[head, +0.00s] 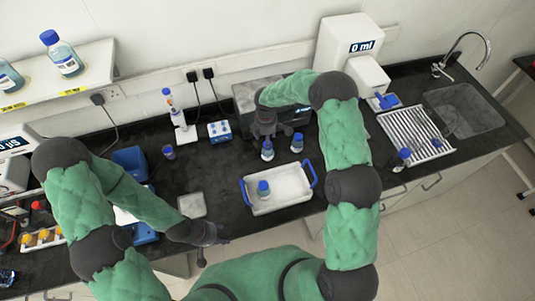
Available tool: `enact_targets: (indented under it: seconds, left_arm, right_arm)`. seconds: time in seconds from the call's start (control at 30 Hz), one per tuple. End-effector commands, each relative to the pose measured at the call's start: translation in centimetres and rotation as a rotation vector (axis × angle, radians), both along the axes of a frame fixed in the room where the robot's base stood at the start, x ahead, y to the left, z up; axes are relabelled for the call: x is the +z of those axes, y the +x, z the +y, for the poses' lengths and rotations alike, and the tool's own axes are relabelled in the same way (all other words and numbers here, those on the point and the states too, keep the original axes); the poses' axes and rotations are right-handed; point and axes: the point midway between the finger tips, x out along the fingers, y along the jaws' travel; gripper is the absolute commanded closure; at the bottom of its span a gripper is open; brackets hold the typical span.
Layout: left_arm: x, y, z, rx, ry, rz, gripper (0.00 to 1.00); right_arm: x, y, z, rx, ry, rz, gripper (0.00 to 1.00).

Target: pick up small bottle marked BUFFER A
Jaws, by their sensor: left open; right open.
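Several small blue-capped bottles stand on the dark bench, and their labels are too small to read, so I cannot tell which is BUFFER A. One bottle (267,152) is just below my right gripper (263,135), which is open and points down at it; I cannot tell whether they touch. A second bottle (297,144) stands just to its right. A third bottle (264,189) stands in the white tray (290,198) with blue handles. My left gripper (208,243) is open and empty near the bench's front edge, left of the tray.
Another blue-capped bottle (403,158) stands by the ribbed drainer (416,133) at right, near the sink (465,110). A dispenser reading 0 ml (350,45) stands behind. A pipette stand (178,118) and blue rack (219,131) are at back. Larger bottles (62,55) sit on the shelf.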

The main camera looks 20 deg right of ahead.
Motion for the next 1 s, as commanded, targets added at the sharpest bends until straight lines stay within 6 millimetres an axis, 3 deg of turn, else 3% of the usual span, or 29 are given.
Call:
enact_targets:
  seconds: [0.17,0.5,0.77,1.0]
  left_arm:
    - [-0.4,0.1,0.0,-0.001,0.000,-0.001,0.43]
    - [-1.9,0.1,0.0,0.000,0.000,-0.001,0.43]
    - [-1.8,0.1,0.0,-0.001,0.000,-0.001,0.43]
    - [-1.8,0.1,0.0,0.000,0.000,-0.001,0.43]
  right_arm:
    - [-1.0,0.1,-0.1,-0.002,0.001,-0.001,0.36]
    - [-5.4,0.0,-0.6,-0.001,0.001,-0.001,0.36]
    - [-5.5,0.0,-0.6,-0.001,0.001,-0.002,0.36]
    - [-5.5,0.0,-0.6,-0.001,0.001,-0.001,1.00]
